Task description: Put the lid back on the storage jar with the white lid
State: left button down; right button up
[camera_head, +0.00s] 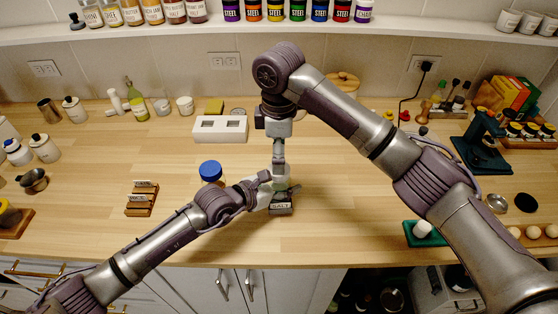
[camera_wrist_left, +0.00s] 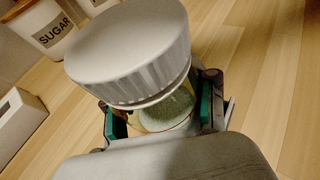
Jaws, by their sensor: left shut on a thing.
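The storage jar (camera_head: 281,187) stands near the middle of the counter, mostly hidden by my arms. In the left wrist view its clear body (camera_wrist_left: 168,112) with pale green contents shows between the green-padded fingers of my left gripper (camera_head: 268,189), which is shut on it. The ribbed white lid (camera_wrist_left: 130,50) is at the jar's mouth and looks tilted in that view. I cannot tell whether it is fully seated. My right gripper (camera_head: 279,168) points down directly above the jar; its fingertips are too small and covered to tell whether they hold the lid.
A SALT label block (camera_head: 281,208) is just in front of the jar. A blue-lidded jar (camera_head: 210,170) stands behind my left forearm. A white box (camera_head: 220,129) is behind, a wooden card holder (camera_head: 141,198) left, a green tray (camera_head: 425,234) right. The front middle counter is clear.

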jog(key=shift+r, duration=0.25)
jog(key=shift+c, duration=0.4)
jog(key=shift+r+n, duration=0.2)
jog(key=shift+n, duration=0.1)
jog(key=n, duration=0.1)
jog(key=r+n, duration=0.1)
jog(key=n, duration=0.1)
jog(key=shift+w+a+r+n, duration=0.1)
jog(key=shift+r+n, duration=0.1)
jog(key=shift+n, duration=0.1)
jog(key=n, duration=0.1)
jog(key=r+n, duration=0.1)
jog(key=n, duration=0.3)
jog(key=shift+r, duration=0.35)
jog(key=shift+f, duration=4.05)
